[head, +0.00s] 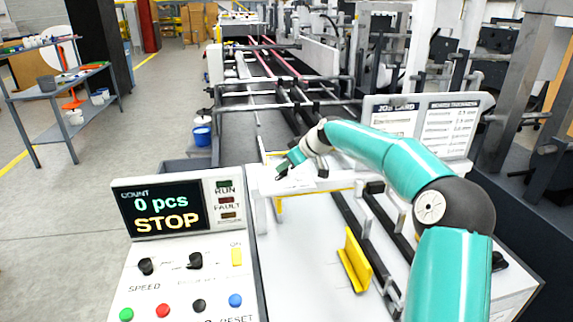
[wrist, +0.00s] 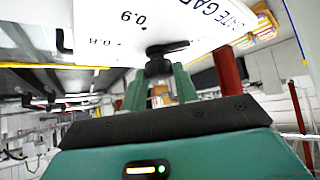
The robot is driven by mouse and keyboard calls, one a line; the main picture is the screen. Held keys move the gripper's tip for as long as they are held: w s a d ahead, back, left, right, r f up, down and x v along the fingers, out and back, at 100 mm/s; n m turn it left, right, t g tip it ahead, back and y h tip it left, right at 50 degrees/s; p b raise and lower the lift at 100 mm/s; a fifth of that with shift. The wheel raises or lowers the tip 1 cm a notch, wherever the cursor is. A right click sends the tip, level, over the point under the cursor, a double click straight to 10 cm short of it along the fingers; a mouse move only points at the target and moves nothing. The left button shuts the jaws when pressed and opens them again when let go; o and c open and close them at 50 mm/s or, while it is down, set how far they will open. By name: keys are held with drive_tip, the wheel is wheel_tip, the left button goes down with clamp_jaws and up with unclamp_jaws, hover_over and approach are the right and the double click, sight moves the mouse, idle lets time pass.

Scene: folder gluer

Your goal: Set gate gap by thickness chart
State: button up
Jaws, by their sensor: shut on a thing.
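My gripper (head: 288,166) is at the gate crossbar (head: 335,179) in the head view. In the wrist view my gripper's green fingers (wrist: 159,80) are shut on a black knob (wrist: 158,66), one finger on each side. The knob's black pointer lies against a white gate gap dial plate (wrist: 205,25), between the lettering and the printed 0.9. The marks 0.9 and 0.8 show; the rest of the scale is cut off or hidden. The thickness chart (head: 450,128) stands at the right beside the job card (head: 395,122); their small print is unreadable.
The control panel (head: 185,260) at front left shows 0 pcs and STOP, with knobs and coloured buttons. A yellow guide (head: 354,261) stands on the white bed right of centre. Belts and rails run back behind the gate. A shelf (head: 65,90) stands at the left.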

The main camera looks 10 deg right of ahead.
drive_tip(key=m+t+h, duration=0.1)
drive_tip(key=m, duration=0.1)
drive_tip(key=m+h, duration=0.1)
drive_tip(key=shift+s+a+r+m+t+h, duration=0.15)
drive_tip(key=shift+a+m+t+h, duration=0.15)
drive_tip(key=shift+a+m+t, duration=0.1)
drive_tip(key=shift+m+t+h, duration=0.4)
drive_tip(key=shift+m+h, duration=1.2)
drive_tip(key=shift+m, duration=0.8)
drive_tip(key=o, duration=1)
drive_tip(key=shift+c, duration=0.2)
drive_tip(key=shift+s, duration=0.1)
